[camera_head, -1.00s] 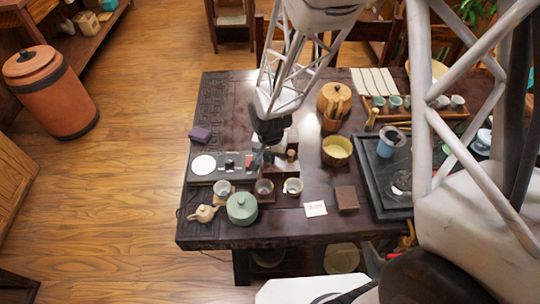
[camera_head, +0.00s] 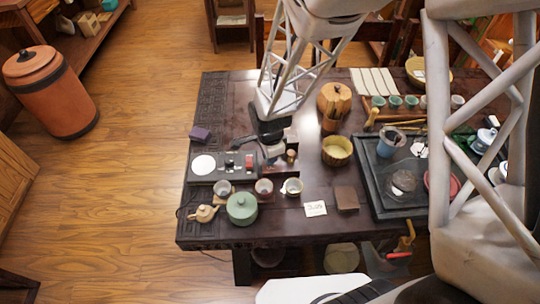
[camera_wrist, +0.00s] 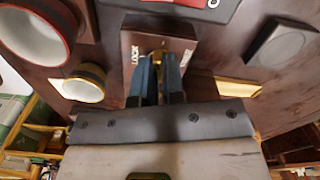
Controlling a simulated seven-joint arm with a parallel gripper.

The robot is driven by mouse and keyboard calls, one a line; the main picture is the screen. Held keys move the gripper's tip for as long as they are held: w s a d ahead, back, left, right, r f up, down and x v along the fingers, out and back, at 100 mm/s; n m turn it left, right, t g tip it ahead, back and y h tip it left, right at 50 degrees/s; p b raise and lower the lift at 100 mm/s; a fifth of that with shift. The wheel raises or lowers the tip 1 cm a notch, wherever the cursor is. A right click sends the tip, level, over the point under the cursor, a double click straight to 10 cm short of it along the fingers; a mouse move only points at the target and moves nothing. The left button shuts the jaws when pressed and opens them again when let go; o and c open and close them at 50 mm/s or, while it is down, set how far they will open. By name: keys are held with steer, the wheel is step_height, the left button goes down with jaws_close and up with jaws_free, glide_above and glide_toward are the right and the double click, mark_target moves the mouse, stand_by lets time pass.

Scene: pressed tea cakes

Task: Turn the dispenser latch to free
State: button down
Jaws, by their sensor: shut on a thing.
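A small brass latch (camera_wrist: 157,55) stands on a dark plate (camera_wrist: 170,42) in the wrist view. My gripper (camera_wrist: 159,68) is shut on it, its two blue-grey fingers on either side. The word LOCK is printed left of the latch, and partly covered pale lettering is to its right. The fingers hide the latch's lower part, so its exact angle is unclear. In the head view my gripper (camera_head: 273,152) is low over the table beside the grey panel; the latch is too small or hidden there.
A red-rimmed cup (camera_wrist: 38,35) and a yellowish cup (camera_wrist: 85,84) are close at left in the wrist view. A dark block (camera_wrist: 280,45) lies at right.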

steer(key=shift+m, duration=2)
steer(key=c, duration=1.2)
jaws_free()
steer(key=shift+r, duration=0.1)
steer(key=shift+r, duration=3.85)
